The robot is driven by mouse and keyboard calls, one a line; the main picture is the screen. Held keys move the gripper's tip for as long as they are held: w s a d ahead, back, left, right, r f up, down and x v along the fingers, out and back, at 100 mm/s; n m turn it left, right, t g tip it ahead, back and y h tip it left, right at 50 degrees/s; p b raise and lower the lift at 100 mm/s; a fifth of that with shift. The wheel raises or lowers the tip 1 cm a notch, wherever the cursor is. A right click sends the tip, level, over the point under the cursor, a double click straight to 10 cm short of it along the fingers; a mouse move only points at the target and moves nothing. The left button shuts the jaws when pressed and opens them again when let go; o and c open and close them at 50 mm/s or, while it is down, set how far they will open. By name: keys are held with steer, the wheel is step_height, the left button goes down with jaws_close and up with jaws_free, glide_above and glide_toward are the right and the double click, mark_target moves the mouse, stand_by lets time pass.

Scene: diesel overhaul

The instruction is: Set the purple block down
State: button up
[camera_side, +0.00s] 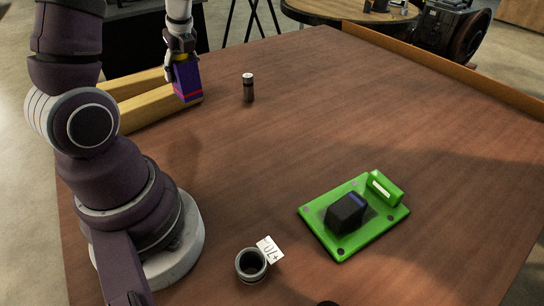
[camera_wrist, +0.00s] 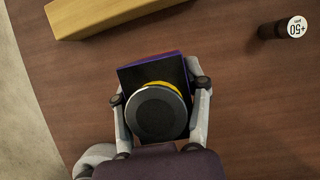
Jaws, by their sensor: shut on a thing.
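The purple block (camera_side: 186,83) has a red band near its lower end and stands roughly upright in my gripper (camera_side: 182,48). In the side view it overlaps the end of the yellow beam; I cannot tell whether its underside touches the table. In the wrist view my gripper (camera_wrist: 160,89) has a finger on each side of the block (camera_wrist: 150,65). A dark round disc with a yellow rim (camera_wrist: 157,112) covers much of the block's top there. My gripper is shut on the block.
Two yellow beams (camera_side: 147,114) lie left of the block. A small dark cylinder (camera_side: 248,89) with a "+50" top stands to its right. A grey cup (camera_side: 251,264) with a white tag and a green plate (camera_side: 318,225) holding a black block (camera_side: 345,214) are nearer. The table's middle is clear.

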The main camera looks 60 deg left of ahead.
steer(key=w+d+f, duration=0.2)
steer(key=w, duration=0.5)
steer(key=shift+m, duration=0.4)
step_height(320, 180, down, 7)
steer(key=shift+w+d+f, duration=0.1)
steer(key=shift+f, duration=0.1)
steer(key=shift+f, duration=0.1)
steer(key=o, duration=1.2)
steer(key=shift+o, duration=0.2)
